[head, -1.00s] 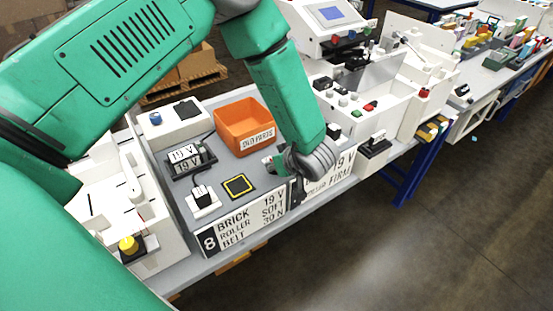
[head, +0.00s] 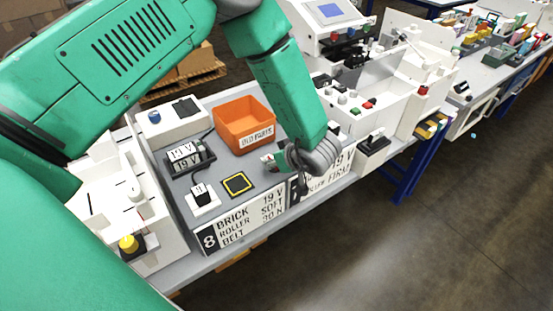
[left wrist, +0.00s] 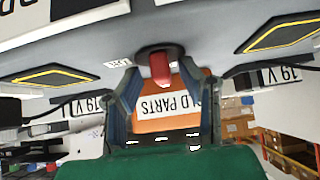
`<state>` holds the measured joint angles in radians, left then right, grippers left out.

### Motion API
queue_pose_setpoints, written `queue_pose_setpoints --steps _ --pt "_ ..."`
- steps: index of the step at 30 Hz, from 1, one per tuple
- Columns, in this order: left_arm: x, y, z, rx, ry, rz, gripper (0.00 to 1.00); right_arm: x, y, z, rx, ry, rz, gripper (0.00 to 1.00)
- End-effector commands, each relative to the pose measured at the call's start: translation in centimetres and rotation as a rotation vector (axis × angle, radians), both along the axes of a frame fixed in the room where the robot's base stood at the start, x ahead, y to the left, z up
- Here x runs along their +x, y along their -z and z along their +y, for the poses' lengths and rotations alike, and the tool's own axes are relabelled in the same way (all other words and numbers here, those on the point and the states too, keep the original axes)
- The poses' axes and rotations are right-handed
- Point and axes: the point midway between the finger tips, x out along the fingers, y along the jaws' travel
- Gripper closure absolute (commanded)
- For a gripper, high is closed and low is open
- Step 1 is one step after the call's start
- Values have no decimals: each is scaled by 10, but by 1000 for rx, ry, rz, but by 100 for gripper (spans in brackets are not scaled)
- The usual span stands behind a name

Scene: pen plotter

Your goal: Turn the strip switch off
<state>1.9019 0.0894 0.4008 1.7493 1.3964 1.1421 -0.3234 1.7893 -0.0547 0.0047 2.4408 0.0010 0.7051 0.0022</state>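A red switch (left wrist: 160,68) in a dark round mount stands out in the left wrist view, on a grey surface beside a small white label (left wrist: 118,63) too small to read. My left gripper (left wrist: 155,88) is open, its two dark fingers apart on either side of the red switch; I cannot tell whether they touch it. In the head view the left gripper (head: 278,161) is low over the bench, right of the yellow-edged black pad, and largely covers the switch area. My right gripper is not in view.
An orange bin (head: 244,124) marked OLD PARTS stands just behind the gripper. White machines with buttons (head: 365,105) stand to the right.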

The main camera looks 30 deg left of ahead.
Motion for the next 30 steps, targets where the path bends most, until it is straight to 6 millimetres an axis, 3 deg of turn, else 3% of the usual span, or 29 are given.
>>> queue_pose_setpoints --steps 5,21,30 --pt "-2 -5 -6 -2 2 1 66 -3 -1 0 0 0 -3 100" --pt "-26 -75 -72 0 1 -1 66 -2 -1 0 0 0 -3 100" --pt "-29 -83 -79 1 -1 2 66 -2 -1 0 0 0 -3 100"
